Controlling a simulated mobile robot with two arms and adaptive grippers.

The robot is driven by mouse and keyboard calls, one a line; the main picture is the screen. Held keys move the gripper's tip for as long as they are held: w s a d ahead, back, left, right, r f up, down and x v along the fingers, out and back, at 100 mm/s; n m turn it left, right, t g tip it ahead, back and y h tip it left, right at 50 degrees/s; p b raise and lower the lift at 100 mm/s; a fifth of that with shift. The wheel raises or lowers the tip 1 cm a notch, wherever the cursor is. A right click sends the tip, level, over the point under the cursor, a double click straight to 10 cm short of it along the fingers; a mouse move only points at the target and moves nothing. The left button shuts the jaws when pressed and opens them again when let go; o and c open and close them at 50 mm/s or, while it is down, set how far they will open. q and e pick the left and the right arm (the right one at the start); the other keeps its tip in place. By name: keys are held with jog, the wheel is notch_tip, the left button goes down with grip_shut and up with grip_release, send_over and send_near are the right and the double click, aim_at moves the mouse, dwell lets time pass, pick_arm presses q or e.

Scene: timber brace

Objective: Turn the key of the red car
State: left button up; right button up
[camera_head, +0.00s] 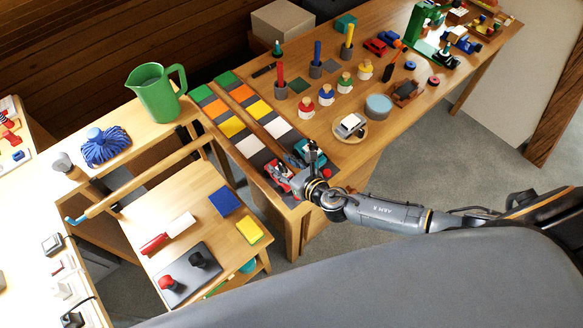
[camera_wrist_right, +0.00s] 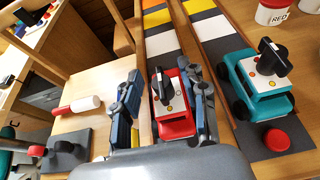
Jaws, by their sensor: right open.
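The red car (camera_wrist_right: 176,124) stands on a dark patch at the near end of a striped lane. It has a white top with small coloured dots and an upright black key (camera_wrist_right: 162,86). In the head view the red car (camera_head: 276,169) is partly hidden by my right gripper (camera_head: 296,182). In the right wrist view my right gripper (camera_wrist_right: 164,80) is open, with one finger on each side of the red car and its key. I cannot tell whether a finger touches it. My left gripper is not in view.
A teal car (camera_wrist_right: 262,85) with its own black key stands close on the right, in the neighbouring lane. A red button (camera_wrist_right: 277,140) is in front of it. A white toy car on a round plate (camera_head: 350,127) stands further right. A lower table (camera_head: 190,205) is at left.

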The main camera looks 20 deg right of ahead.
jog(key=v, duration=1.1)
jog(key=shift+s, duration=0.25)
jog(key=shift+d+r, duration=0.1)
